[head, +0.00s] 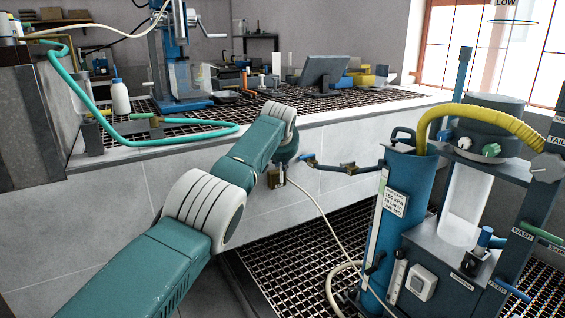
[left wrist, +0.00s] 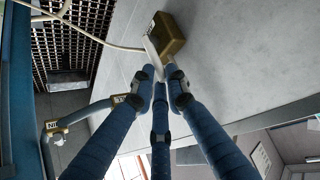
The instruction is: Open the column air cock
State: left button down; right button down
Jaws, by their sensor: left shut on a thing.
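A small brass valve block (left wrist: 168,36), apparently the column air cock, sits in front of the pale wall in the left wrist view. A pale hose joins it, and a pale lever-like piece (left wrist: 152,52) reaches from it to my fingertips. My left gripper (left wrist: 161,75) is shut on this piece, its blue fingers converging just beside the block. The blue flotation column (head: 405,190) stands to the right. My right gripper is out of view.
A pale hose (head: 318,208) hangs from the block over the floor grating (head: 290,238). The bench behind (head: 350,106) holds a monitor (head: 323,70) and a blue stand.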

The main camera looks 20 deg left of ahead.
pick_arm(q)
jog(key=c, duration=1.8)
grip_release()
jog(key=shift+w+a+r, duration=0.15)
jog(key=shift+a+r, duration=0.2)
jog(key=shift+r, duration=0.1)
jog(key=shift+f, duration=0.2)
jog(key=shift+d+f, duration=0.1)
jog(key=shift+f, duration=0.05)
jog(key=v, duration=1.2)
